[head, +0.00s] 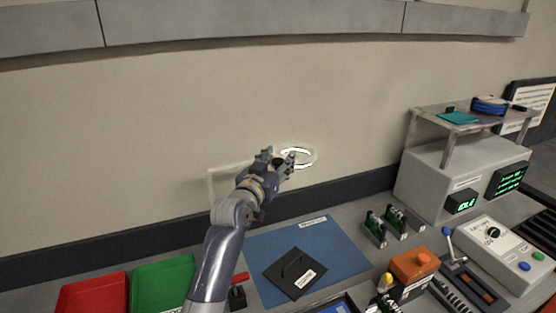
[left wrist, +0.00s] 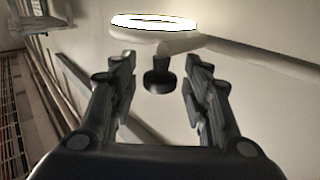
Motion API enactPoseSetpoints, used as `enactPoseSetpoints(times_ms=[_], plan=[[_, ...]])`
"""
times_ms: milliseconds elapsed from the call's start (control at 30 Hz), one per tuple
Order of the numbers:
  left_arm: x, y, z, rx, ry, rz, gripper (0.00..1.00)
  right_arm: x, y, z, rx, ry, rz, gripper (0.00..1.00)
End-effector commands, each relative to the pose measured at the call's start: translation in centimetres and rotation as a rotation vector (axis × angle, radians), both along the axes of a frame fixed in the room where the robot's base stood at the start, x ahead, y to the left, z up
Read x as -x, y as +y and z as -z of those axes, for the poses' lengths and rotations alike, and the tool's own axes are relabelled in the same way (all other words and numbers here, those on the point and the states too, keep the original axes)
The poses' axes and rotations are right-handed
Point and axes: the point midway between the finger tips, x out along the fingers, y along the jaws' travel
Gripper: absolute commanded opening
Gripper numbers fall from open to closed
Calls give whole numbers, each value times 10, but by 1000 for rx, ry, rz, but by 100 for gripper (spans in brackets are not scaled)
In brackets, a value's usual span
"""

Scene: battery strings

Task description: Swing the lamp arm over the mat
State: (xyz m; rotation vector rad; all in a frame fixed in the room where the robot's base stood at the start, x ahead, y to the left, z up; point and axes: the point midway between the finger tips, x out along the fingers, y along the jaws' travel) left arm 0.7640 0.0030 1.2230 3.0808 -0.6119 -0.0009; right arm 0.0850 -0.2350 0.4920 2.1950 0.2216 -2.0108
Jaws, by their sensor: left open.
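The lamp is pale, with a lit ring-shaped head (head: 305,157), and it stands out near the wall above the bench. Its pale arm (head: 222,184) shows to the left of my gripper, partly hidden behind it. The blue mat (head: 335,250) lies on the bench below and to the right. My left gripper (head: 283,160) is raised at the lamp head, open. In the left wrist view the ring head (left wrist: 155,22) is beyond the open fingers (left wrist: 160,95), and a dark knob (left wrist: 159,80) under it appears between them. I cannot tell whether the fingers touch it. My right gripper is not in view.
A dark labelled plate (head: 292,275) lies on the mat. Red (head: 92,295) and green (head: 160,285) bins stand at the left. Green boards in holders (head: 385,225), an orange block (head: 413,265) and a grey tester (head: 500,255) stand at the right.

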Motion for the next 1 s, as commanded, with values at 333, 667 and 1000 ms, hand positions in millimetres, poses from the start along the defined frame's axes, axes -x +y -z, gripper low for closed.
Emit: enactPoseSetpoints(times_ms=[333,667,1000], plan=[[0,0,0,0,0,0,0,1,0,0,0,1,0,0],[4,1,1,-3,-1,19,0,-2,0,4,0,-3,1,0],[32,6,5,-10,-5,167,0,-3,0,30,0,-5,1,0]])
